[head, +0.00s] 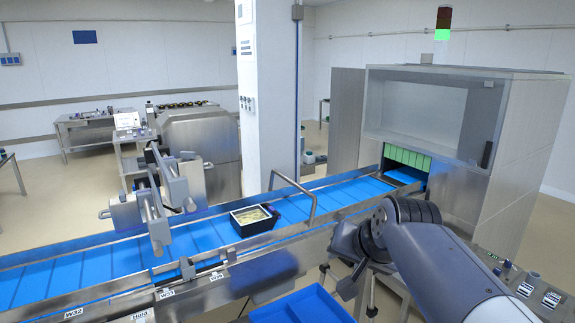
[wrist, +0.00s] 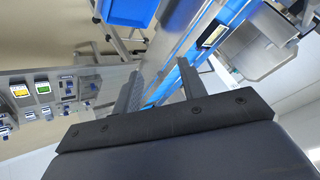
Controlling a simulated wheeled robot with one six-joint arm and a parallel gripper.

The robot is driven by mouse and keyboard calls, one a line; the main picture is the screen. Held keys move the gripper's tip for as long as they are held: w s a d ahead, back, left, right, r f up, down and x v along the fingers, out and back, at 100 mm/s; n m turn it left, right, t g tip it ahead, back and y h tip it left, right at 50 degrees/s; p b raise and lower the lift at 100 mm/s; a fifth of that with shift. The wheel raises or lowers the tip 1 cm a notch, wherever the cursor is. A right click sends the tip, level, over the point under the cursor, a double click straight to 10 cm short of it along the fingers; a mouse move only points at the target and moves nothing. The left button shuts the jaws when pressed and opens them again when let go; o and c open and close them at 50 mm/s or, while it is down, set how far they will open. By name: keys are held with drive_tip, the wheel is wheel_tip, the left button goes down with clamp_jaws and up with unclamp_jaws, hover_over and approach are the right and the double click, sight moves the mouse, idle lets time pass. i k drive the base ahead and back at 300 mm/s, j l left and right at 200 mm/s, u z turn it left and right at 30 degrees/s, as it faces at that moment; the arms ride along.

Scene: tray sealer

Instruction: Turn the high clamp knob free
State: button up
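In the head view, a metal clamp-like unit with upright plates (head: 165,195) stands over the left part of the blue conveyor. A small knob-like end (head: 104,214) shows at its left side; I cannot tell whether it is the high clamp knob. No clamp knob can be made out in the wrist view. My gripper (wrist: 158,72) shows in the wrist view with its two fingers well apart and nothing between them. In the head view my arm reaches in from the lower right, and its fingers cannot be made out there.
A black tray of food (head: 236,226) sits on the blue conveyor (head: 195,238). A bent metal bar (head: 309,193) rises beside it. A blue crate (head: 300,310) is at the bottom. The sealer cabinet (head: 530,130) stands right, a white pillar (head: 268,90) behind. A control panel (wrist: 45,100) shows in the wrist view.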

sight(188, 155)
drive_tip(key=i+l+u, duration=0.15)
drive_tip(key=i+u, duration=0.2)
drive_tip(key=i+l+u, duration=0.65)
drive_tip(key=i+l, duration=0.1)
drive_tip(key=i, duration=0.1)
